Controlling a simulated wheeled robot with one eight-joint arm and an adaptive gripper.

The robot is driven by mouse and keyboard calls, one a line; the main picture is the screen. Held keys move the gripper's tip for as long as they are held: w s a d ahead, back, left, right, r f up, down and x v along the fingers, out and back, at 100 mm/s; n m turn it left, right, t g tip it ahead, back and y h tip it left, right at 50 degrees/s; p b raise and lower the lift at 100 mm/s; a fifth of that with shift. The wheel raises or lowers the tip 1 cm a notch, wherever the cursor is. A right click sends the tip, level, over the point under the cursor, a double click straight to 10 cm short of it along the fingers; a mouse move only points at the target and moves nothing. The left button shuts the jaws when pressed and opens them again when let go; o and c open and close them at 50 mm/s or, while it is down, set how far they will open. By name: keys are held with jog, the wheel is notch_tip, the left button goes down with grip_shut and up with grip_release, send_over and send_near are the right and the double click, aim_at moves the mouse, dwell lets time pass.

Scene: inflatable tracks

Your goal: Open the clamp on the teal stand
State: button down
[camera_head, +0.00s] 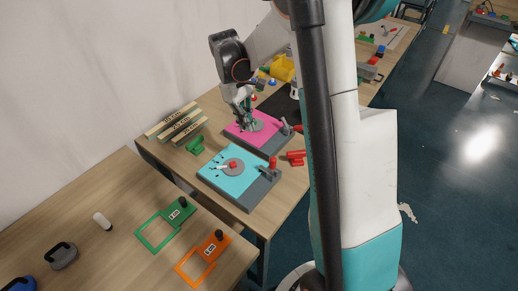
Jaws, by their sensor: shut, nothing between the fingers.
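The teal stand (235,186) is a low grey block with a teal top on the wooden table, near the picture's middle. A grey round part with a red knob and a white pointer sits on its top. The stand's clamp (266,171), grey with a red handle tip (272,162) that appears to stand up, is at its right edge. My gripper (246,122) is shut and empty. It hangs over or beside the pink stand, behind the teal stand and apart from its clamp. The fingertips are small and hard to tell from the parts behind them.
A loose red clamp (296,157) lies right of the teal stand, a green one (195,145) left. Labelled wooden strips (176,122) lie further left. Green (153,240) and orange (190,272) frames lie in front.

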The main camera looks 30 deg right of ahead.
jog(key=s+f, duration=0.1)
jog(key=f, duration=0.2)
jog(key=s+d+f+b, duration=0.1)
jog(key=s+f, duration=0.1)
jog(key=f, duration=0.1)
jog(key=s+d+f+b, duration=0.1)
jog(key=s+f, duration=0.1)
jog(key=f, duration=0.1)
jog(key=shift+f, duration=0.35)
jog(key=shift+s+d+b, duration=0.1)
jog(key=shift+s+b, duration=0.2)
jog(key=shift+s, duration=0.2)
